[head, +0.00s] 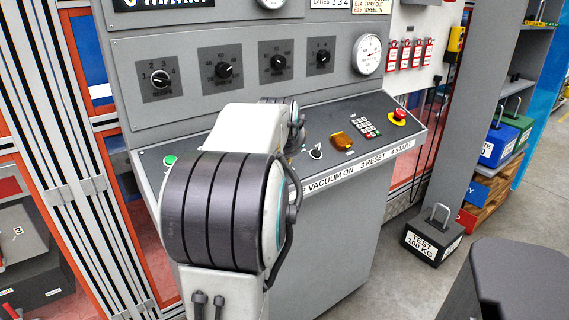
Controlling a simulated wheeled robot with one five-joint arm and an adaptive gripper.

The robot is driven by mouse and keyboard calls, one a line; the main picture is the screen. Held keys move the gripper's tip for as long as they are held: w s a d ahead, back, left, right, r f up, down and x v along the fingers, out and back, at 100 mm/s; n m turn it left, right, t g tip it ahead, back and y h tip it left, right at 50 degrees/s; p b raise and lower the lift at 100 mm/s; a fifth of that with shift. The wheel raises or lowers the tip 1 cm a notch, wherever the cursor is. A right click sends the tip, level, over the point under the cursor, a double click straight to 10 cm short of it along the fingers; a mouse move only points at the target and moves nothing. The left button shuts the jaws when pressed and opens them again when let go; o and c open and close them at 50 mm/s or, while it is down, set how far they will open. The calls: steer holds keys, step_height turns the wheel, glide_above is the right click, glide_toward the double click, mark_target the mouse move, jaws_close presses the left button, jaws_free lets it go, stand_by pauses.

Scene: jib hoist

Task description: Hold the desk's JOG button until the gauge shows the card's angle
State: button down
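The grey control desk (360,103) stands in the middle of the head view. I cannot make out which control is the JOG button; my arm covers part of the desk top. A green button (170,160) shows at its left end. No card with a readable angle shows. My arm reaches over the desk's left half, and my gripper is hidden behind it.
The panel has several black knobs (223,70). A test weight (432,240) stands on the floor at right. A column (485,110) and shelves stand beyond.

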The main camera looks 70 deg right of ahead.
steer(key=shift+w+d+f+b, duration=0.1)
steer(key=shift+w+f+b, duration=0.05)
steer(key=shift+f+b, duration=0.3)
steer(key=shift+w+d+f+b, duration=0.1)
steer(key=shift+f+b, duration=0.25)
steer(key=shift+f, duration=0.1)
stand_by(7.1)
